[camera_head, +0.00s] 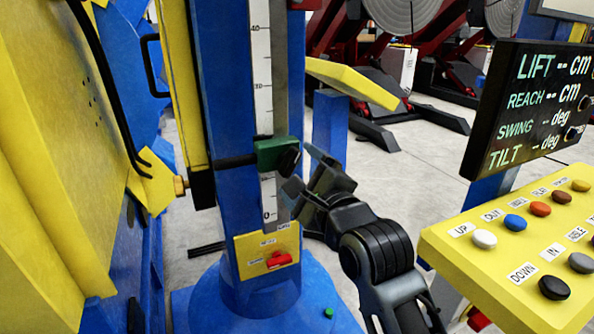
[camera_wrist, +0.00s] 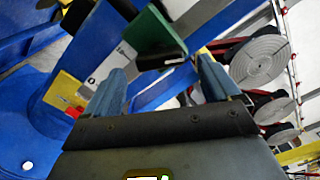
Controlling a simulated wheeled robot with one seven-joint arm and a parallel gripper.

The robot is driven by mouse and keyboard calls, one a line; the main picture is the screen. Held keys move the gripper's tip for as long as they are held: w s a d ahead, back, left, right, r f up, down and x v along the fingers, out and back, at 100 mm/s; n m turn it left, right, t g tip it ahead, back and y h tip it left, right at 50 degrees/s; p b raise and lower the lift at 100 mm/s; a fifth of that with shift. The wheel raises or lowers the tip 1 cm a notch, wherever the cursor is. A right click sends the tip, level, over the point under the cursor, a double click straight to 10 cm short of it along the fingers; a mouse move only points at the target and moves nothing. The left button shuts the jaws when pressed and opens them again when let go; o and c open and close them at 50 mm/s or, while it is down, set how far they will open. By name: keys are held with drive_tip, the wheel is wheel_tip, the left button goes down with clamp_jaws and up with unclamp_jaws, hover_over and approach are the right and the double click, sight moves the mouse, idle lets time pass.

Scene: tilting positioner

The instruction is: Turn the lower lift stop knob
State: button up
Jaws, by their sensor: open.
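The lower lift stop is a green block (camera_head: 270,154) clamped on the blue column beside a white scale. Its black knob (camera_head: 289,161) sticks out on the right side of the block. In the wrist view the green block (camera_wrist: 152,36) is at top centre, and the dark knob (camera_wrist: 160,61) lies in the gap between the two fingers. My gripper (camera_head: 304,172) is open just right of the knob. In the wrist view my gripper (camera_wrist: 163,72) has its blue-grey fingers spread on either side of the knob; contact cannot be told.
A yellow plate with a red switch (camera_head: 279,259) is low on the blue column (camera_head: 225,90). A yellow button panel (camera_head: 520,250) and a black display (camera_head: 530,105) stand at right. A large yellow and blue structure (camera_head: 60,140) fills the left.

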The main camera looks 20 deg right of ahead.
drive_tip(key=shift+s+b, duration=0.3)
drive_tip(key=shift+s, duration=2.4)
